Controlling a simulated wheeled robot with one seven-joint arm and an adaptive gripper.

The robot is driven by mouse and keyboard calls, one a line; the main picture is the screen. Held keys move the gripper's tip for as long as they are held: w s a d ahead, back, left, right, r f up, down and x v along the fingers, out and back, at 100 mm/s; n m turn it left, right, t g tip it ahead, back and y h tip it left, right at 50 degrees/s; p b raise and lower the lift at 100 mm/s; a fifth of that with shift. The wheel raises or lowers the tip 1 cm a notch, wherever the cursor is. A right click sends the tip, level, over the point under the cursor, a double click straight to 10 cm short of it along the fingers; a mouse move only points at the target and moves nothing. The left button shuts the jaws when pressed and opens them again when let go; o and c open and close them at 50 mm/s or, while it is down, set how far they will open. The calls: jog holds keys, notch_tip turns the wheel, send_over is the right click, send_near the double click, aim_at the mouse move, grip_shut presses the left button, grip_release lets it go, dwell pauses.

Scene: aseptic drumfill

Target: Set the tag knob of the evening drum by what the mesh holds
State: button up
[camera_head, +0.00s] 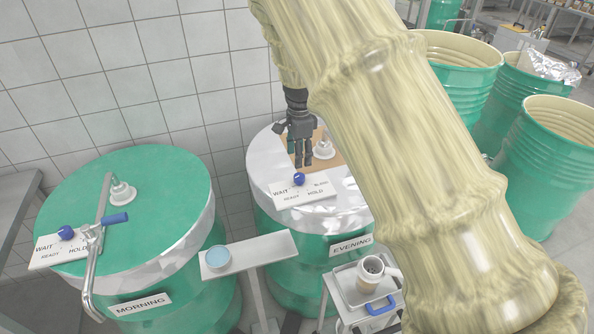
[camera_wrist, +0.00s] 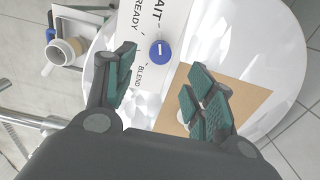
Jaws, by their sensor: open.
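The evening drum (camera_head: 258,170) has a white lid and a plate (camera_head: 322,197) lettered WAIT, READY, HOLD and a smaller word, which reads BLEND in the wrist view. Its blue tag knob (camera_head: 299,179) sits on the plate; in the wrist view the knob (camera_wrist: 160,51) bears a short white mark. My gripper (camera_head: 303,160) is open and empty above the lid, its fingers (camera_wrist: 164,72) apart on either side of the knob's line, not visibly touching it. A pale cup (camera_head: 393,270) with a round metal piece, possibly the mesh, stands on a tray (camera_head: 345,276); its contents cannot be made out.
The green morning drum (camera_head: 150,185) at left has its own blue knob (camera_head: 66,233) and a pipe with blue handle. A narrow shelf (camera_head: 262,249) holds a blue-topped dish (camera_head: 218,259). A brown board (camera_wrist: 245,98) lies on the evening lid. Open green drums (camera_head: 560,150) stand right.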

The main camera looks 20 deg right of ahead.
aim_at(300, 175)
jog(key=f+p, duration=0.1)
jog(key=f, duration=0.2)
jog(key=f+p, duration=0.1)
jog(key=f, duration=0.2)
jog(key=shift+w+d+f, duration=0.15)
jog(key=shift+w, duration=0.05)
jog(key=shift+s+f, duration=0.25)
jog(key=shift+f, duration=0.35)
jog(key=shift+w+f+p, duration=0.2)
jog(key=shift+f+p, duration=0.2)
jog(key=shift+f, duration=0.35)
jog(key=shift+s, duration=0.1)
jog(key=shift+r, duration=0.1)
jog(key=c, duration=1)
